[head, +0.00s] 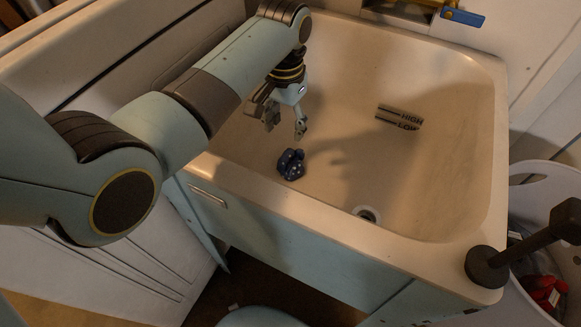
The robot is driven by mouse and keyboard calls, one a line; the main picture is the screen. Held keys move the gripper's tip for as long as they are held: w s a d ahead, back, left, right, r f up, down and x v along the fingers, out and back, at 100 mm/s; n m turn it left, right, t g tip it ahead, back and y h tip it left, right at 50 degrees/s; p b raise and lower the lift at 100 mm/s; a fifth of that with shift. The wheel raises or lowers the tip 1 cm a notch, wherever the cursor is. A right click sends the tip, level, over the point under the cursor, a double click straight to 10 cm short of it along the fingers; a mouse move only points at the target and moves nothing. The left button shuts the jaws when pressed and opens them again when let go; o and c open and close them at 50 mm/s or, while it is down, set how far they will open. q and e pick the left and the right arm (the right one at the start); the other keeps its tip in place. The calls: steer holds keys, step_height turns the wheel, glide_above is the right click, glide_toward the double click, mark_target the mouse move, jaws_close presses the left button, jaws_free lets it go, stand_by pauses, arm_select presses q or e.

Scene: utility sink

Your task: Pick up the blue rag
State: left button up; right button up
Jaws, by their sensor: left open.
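The blue rag (291,164) is a small dark blue crumpled bundle with light specks. It lies on the sink floor near the front left wall of the sink basin (400,180). My left gripper (286,130) reaches into the basin from the left and hangs above and slightly behind the rag. Its two fingers are apart with nothing between them, and it does not appear to touch the rag. My right gripper is out of view.
A drain (367,214) is right of the rag. A dark-handled plunger-like tool (487,266) rests at the front right corner. A white basket (545,220) with red cloth stands right. A blue-handled object (463,17) is behind.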

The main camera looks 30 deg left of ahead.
mark_target(288, 152)
arm_select(q)
step_height(288, 152, down, 4)
steer(key=shift+r+b, duration=0.25)
steer(key=shift+b, duration=0.1)
steer(key=f+b, duration=0.1)
steer(key=f, duration=0.1)
steer(key=f+b, duration=0.1)
steer(key=f, duration=0.2)
steer(key=shift+w+d, duration=0.15)
steer(key=shift+w, duration=0.05)
jaws_close()
